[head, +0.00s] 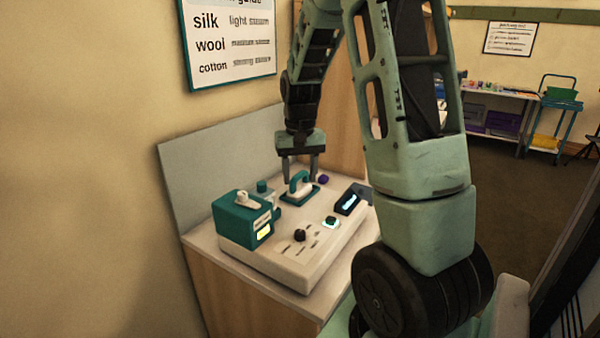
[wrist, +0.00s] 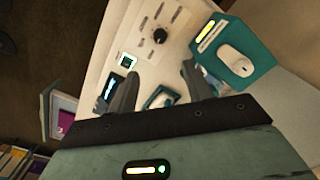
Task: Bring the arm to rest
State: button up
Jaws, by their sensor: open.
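My arm (head: 405,130) reaches over a low wooden counter against the wall. My gripper (head: 300,166) points down with its fingers apart, above the teal iron-like piece with a pale handle (head: 300,185) on the console. In the wrist view my gripper (wrist: 158,90) has its two dark fingers spread, and part of the pale-handled piece (wrist: 160,98) shows between them. Nothing is visibly held. I cannot tell whether the fingers touch the handle.
The cream console (head: 290,262) carries a teal box (head: 240,220) with a yellow light, a black knob (head: 299,235), a lit button (head: 331,221) and a small display (head: 348,203). A grey panel (head: 205,185) stands behind. Open floor (head: 500,200) lies at the right.

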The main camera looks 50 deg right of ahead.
jog(key=shift+r, duration=0.15)
dwell(0.5)
jog(key=s+a+n, duration=0.2)
jog(key=a+n, duration=0.6)
jog(key=a, duration=1.9)
jog(key=s+a+n, duration=0.7)
jog(key=s+a, duration=0.6)
jog(key=s, duration=0.2)
jog(key=shift+s+a+f+n+y, duration=0.2)
jog(key=shift+a+n+y, duration=0.1)
jog(key=shift+a+n, duration=0.1)
jog(key=shift+d, duration=0.1)
